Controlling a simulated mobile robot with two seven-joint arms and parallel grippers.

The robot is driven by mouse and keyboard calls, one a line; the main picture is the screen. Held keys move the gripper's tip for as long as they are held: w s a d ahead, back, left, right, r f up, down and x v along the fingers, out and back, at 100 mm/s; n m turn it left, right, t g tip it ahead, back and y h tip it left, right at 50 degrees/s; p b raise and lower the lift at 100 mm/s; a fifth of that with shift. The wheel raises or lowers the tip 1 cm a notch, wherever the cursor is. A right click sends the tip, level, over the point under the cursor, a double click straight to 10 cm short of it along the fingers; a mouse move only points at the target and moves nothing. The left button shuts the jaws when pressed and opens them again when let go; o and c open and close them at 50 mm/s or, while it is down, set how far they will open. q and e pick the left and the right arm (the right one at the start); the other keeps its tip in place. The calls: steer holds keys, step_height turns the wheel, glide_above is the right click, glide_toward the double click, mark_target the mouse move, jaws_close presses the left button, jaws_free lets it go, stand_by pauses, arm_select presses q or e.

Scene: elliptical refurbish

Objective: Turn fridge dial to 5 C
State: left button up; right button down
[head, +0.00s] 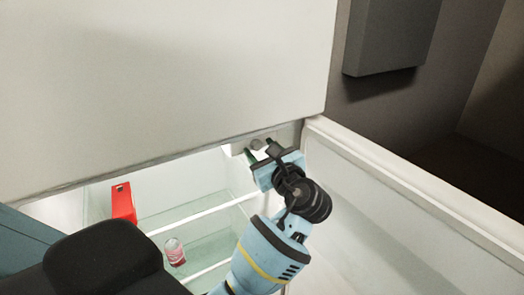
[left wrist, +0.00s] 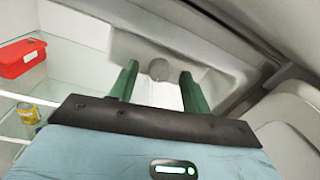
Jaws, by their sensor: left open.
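The fridge dial (left wrist: 158,69) is a small round grey knob on a pale housing at the top inside of the open fridge. In the head view the dial (head: 257,144) shows just beyond my left gripper (head: 260,153), under the edge of the upper door. In the left wrist view my left gripper (left wrist: 157,84) is open, with its two green fingers on either side of the dial in the picture. I cannot tell whether the fingertips touch it. No dial markings can be read. My right gripper is not in view.
The open fridge door (head: 400,215) is at the right, close to my left arm. The closed upper door (head: 165,80) hangs above.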

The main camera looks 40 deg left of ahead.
arm_select(q)
steer(key=c, duration=1)
steer(key=shift+n+p, duration=0.4)
steer(key=shift+n, duration=0.3)
steer(key=o, duration=1)
steer(key=v, duration=0.8)
